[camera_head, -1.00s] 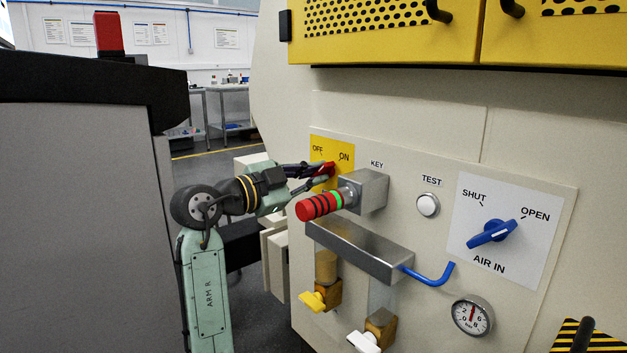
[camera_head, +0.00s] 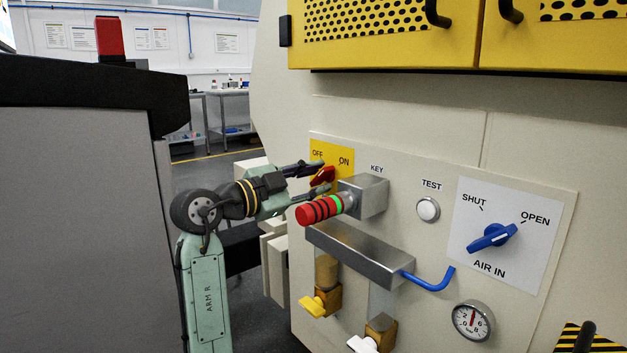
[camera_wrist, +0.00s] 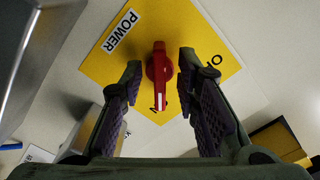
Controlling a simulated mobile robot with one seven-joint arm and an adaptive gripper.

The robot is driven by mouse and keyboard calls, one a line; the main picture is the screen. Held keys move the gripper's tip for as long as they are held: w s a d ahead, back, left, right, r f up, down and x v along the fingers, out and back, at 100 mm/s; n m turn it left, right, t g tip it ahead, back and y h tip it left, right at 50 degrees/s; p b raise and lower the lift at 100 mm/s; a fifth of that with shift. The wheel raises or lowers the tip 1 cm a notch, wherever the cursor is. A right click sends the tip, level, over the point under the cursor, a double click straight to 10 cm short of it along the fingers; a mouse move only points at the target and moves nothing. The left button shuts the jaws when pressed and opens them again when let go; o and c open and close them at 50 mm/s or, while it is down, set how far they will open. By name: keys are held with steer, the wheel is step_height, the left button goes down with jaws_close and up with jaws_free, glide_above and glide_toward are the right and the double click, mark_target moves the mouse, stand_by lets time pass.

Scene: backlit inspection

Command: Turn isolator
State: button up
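The isolator is a red knob (camera_wrist: 158,75) on a yellow POWER plate (camera_wrist: 110,72), with OFF and ON marks. In the wrist view its white pointer line faces the partly hidden ON mark. In the head view the red knob (camera_head: 323,175) shows between my fingers, left of the grey key block. My gripper (camera_wrist: 160,65) is open, one finger on each side of the knob, with gaps showing on both sides. It also shows in the head view (camera_head: 321,178), reaching in from the left.
The key block (camera_head: 368,193) with a red-and-black-banded barrel (camera_head: 319,209) sits close beside my lower finger. Below is a metal manifold (camera_head: 365,255) with valves. Further right are the TEST button (camera_head: 428,209), blue AIR IN handle (camera_head: 493,237) and gauge (camera_head: 473,320).

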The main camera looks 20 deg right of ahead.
steer(key=shift+a, duration=0.1)
steer(key=v, duration=1.1)
steer(key=shift+s+a, duration=0.15)
steer(key=shift+a, duration=0.25)
